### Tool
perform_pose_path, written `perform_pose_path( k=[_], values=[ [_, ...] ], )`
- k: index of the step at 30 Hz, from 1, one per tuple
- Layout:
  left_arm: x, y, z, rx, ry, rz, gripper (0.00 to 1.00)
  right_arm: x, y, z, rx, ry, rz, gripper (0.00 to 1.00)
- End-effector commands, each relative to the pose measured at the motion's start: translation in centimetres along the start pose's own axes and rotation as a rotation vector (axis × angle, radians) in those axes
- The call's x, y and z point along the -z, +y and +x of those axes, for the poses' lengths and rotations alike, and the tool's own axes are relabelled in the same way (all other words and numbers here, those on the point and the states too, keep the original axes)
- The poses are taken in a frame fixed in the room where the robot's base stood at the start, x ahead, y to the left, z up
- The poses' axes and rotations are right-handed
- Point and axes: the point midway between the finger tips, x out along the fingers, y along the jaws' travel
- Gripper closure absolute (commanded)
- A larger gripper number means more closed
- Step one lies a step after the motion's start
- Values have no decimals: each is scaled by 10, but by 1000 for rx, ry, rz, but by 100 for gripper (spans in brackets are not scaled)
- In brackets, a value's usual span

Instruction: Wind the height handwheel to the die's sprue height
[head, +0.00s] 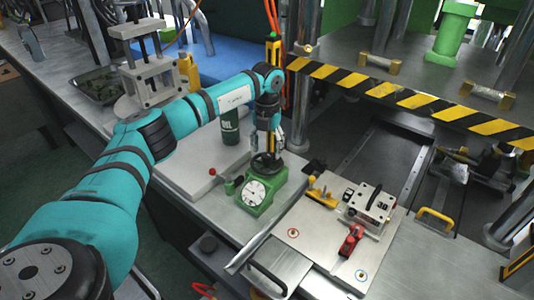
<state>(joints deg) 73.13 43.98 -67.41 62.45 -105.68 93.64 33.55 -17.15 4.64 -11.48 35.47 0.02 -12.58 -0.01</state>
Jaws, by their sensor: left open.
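A black handwheel (266,164) sits on top of a small green unit (268,196) with a white dial (254,191) on its front. The dial reading is too small to make out. My left gripper (268,150) is open and points down just above the handwheel, close over its middle. I cannot tell whether the fingers touch it. A metal block that looks like the die (370,204) sits on a light plate (320,233) to the right. Its sprue is not clear. My right gripper is not in view.
A red clamp (350,240) and a yellow handle (322,192) are on the plate. A striped press beam (410,98) spans the right rear.

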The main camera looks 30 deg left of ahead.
Motion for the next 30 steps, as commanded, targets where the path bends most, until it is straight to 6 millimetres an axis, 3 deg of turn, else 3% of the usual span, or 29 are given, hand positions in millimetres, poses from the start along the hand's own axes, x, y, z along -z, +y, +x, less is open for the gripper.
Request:
perform_pose_path(
  k=[6, 12, 18, 30],
  values=[
    [-1, 0, -50, 2, -4, -1, 46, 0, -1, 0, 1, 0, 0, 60],
    [-1, 0, -79, 1, -3, -2, 46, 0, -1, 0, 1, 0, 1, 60],
    [0, 0, -89, 0, -1, -1, 46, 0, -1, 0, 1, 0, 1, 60],
    [0, 0, -88, 1, -1, -1, 46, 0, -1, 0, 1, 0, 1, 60]
  ],
)
